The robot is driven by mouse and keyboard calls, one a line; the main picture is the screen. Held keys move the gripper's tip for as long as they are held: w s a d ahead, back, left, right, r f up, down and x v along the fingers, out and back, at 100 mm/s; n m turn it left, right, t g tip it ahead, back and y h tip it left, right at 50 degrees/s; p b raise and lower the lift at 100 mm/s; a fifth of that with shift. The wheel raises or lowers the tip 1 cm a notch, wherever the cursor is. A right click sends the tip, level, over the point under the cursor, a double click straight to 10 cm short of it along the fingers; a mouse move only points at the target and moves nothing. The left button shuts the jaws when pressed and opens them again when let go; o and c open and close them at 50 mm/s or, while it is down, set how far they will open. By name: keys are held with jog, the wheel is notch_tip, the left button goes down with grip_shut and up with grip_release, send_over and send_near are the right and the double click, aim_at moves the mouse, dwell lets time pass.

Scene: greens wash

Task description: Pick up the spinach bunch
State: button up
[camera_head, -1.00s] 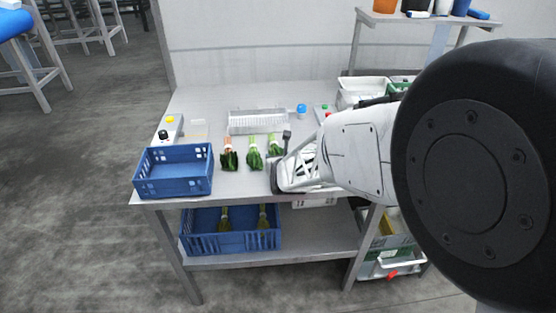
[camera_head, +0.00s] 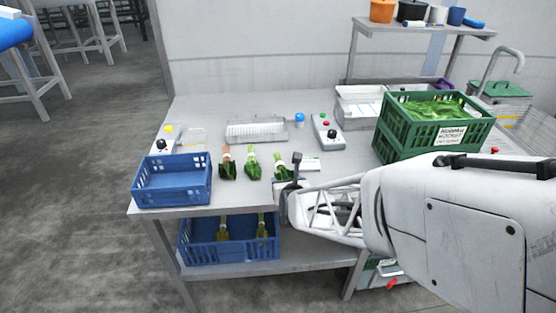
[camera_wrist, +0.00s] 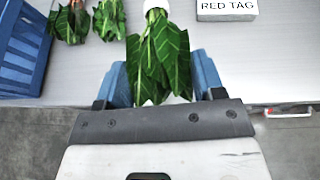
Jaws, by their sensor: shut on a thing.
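The spinach bunch (camera_head: 281,169) has broad dark green leaves and a white band, and is the rightmost of three bunches on the steel table. In the wrist view the spinach bunch (camera_wrist: 170,48) sits between the two blue fingers, leaves toward the palm. My gripper (camera_wrist: 160,62) is shut on it; the gripper (camera_head: 287,178) also shows at the table's front edge in the head view. I cannot tell whether the bunch is clear of the tabletop. Part of it is hidden by my gripper in the head view.
Two other bunches (camera_head: 228,165) (camera_head: 252,163) lie to the left, beside a blue crate (camera_head: 172,182). A "RED TAG" card (camera_wrist: 227,8) lies to the right. A white tray (camera_head: 256,130) and a button box (camera_head: 327,132) are behind. A green crate (camera_head: 400,143) holds greens at right.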

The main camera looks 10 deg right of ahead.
jog(key=shift+s+d+r, duration=0.15)
jog(key=shift+s+d, duration=0.05)
jog(key=shift+s, duration=0.95)
jog(key=shift+s+d+r, duration=0.1)
jog(key=shift+s+d, duration=0.05)
jog(key=shift+s, duration=0.95)
